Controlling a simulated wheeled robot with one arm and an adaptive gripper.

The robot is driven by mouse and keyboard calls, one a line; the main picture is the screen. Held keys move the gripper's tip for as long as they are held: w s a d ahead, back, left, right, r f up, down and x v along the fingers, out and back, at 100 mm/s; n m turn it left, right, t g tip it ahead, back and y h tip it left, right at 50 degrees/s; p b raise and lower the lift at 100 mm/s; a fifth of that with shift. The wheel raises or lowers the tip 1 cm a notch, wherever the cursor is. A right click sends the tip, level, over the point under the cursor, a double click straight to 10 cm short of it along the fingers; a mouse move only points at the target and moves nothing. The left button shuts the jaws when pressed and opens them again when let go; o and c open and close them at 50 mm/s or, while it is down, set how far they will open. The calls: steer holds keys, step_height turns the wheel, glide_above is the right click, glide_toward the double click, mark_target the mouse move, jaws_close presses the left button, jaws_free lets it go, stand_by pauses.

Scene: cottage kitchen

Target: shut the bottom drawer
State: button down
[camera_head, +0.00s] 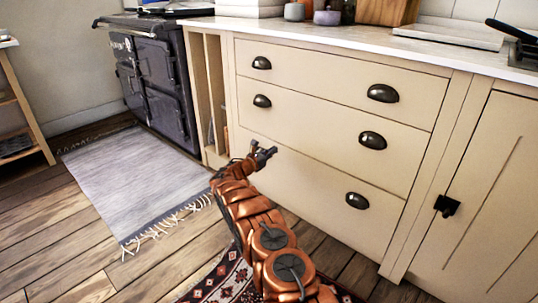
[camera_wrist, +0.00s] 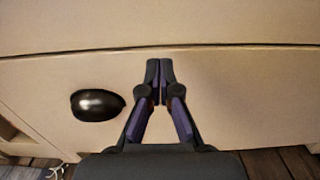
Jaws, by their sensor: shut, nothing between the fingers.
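The bottom drawer (camera_head: 310,185) is the lowest of three cream drawers in the kitchen unit. Its front looks flush or nearly flush with the drawers above; I cannot tell if a small gap remains. Its right dark cup handle (camera_head: 357,200) is in plain view, and its left one is hidden behind my arm. My gripper (camera_head: 264,152) is at the left part of the drawer front, near its upper edge. In the wrist view my gripper (camera_wrist: 160,72) is shut and empty, in front of the bottom drawer (camera_wrist: 225,105), right of a cup handle (camera_wrist: 97,105). Contact is unclear.
The middle drawer (camera_head: 310,112) and top drawer (camera_head: 330,72) look shut. A dark range cooker (camera_head: 160,75) stands at the left, with a grey rug (camera_head: 135,180) before it. A patterned rug (camera_head: 232,280) lies below my arm. A cupboard door (camera_head: 490,200) is at the right.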

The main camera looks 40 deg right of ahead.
stand_by(0.5)
steer(key=s+a+p, duration=0.2)
steer(key=a+p, duration=0.2)
steer(key=a, duration=1)
steer(key=shift+s, duration=0.15)
steer(key=shift+d, duration=0.1)
